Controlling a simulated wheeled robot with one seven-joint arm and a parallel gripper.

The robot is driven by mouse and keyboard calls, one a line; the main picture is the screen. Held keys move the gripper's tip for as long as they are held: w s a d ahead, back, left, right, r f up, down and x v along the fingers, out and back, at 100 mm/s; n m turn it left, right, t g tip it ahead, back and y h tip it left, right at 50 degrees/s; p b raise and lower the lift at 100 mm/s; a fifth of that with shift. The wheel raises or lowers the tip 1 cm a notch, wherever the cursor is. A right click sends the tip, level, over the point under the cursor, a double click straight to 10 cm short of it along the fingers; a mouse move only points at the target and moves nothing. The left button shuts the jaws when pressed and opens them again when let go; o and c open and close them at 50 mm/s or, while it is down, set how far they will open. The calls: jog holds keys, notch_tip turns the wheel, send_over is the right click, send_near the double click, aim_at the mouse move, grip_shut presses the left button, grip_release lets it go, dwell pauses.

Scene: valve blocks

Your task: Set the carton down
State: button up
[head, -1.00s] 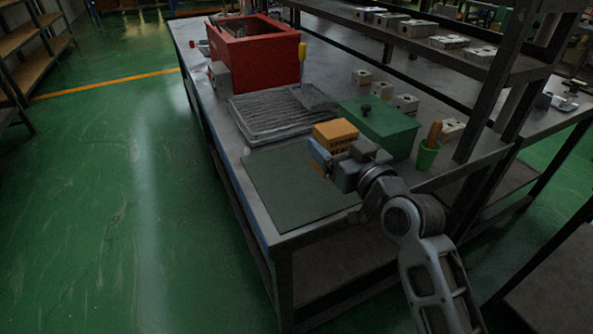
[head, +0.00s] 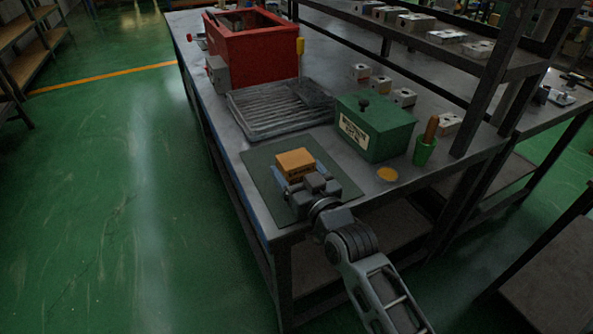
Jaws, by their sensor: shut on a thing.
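The carton (head: 295,161) is a small orange-tan box with dark print on its side. In the head view it is over the dark green mat (head: 258,163) at the near end of the workbench. My gripper (head: 297,178) is shut on the carton from the near side. A blue-grey flat part shows beside and below the carton. My gripper hides much of the carton's near face, and I cannot tell whether its underside touches the mat.
A green lidded box (head: 375,128) with a label stands right of the mat, beside a green cup (head: 424,152) holding a wooden handle. An orange disc (head: 387,174) lies on the bench. Behind are a ribbed grey tray (head: 275,112) and a red bin (head: 250,50). Valve blocks (head: 403,97) stand near the shelf.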

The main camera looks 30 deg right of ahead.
jog(key=o, duration=0.8)
jog(key=shift+f, duration=0.15)
jog(key=o, duration=0.4)
jog(key=shift+r, duration=0.2)
jog(key=s+b, duration=0.1)
jog(key=s, duration=1.1)
jog(key=shift+b, duration=0.3)
